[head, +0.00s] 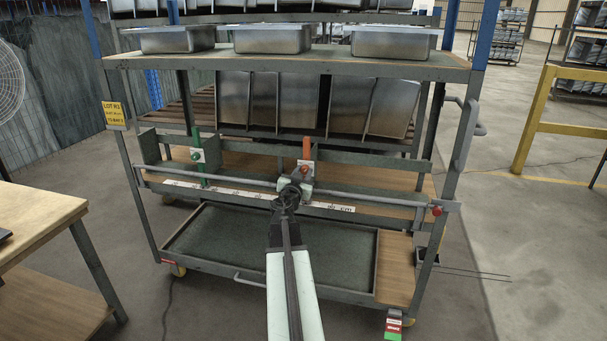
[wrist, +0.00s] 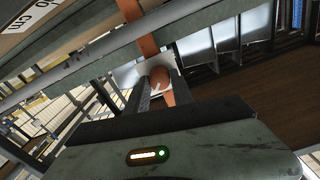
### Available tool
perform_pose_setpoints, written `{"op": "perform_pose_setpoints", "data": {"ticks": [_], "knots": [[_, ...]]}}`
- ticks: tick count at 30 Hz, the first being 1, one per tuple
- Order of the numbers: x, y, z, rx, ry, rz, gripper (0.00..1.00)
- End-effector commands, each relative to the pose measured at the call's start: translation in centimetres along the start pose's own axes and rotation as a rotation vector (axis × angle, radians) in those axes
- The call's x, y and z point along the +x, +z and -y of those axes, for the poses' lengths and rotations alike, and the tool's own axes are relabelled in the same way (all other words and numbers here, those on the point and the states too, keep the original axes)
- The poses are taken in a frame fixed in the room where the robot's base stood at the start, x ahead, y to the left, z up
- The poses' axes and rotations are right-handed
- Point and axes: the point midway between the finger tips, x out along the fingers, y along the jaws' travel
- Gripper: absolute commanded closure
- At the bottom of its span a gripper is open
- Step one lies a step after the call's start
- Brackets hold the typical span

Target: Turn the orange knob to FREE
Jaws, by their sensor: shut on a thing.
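The orange knob (wrist: 161,76) is round with a pale mark on its face, and sits in front of a white plate (wrist: 138,72) on an orange upright (wrist: 148,46). My gripper (wrist: 159,92) is shut on the knob, with one dark finger on each side of it. In the head view my gripper (head: 292,188) reaches the rail at the orange upright (head: 306,148). There my gripper hides part of the knob and its plate. I cannot read any FREE marking on the plate.
A green upright with its own knob (head: 196,155) stands left on the same rack. A front rail (head: 375,217) with a centimetre scale (head: 333,207) crosses close to my gripper. Steel pans (head: 272,39) stand on the shelf above. A wooden table (head: 40,215) is at the left.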

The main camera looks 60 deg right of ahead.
Motion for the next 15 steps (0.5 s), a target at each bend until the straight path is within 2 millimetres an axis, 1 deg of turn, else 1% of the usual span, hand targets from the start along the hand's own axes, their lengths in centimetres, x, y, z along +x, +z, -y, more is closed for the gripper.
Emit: {"op": "perform_pose_setpoints", "data": {"ticks": [8, 15], "knots": [[0.07, -0.02, -0.1, -0.117, 0.001, 0.0, 1.0], [0.08, -0.01, -0.07, -0.323, 0.002, 0.0, 1.0]]}}
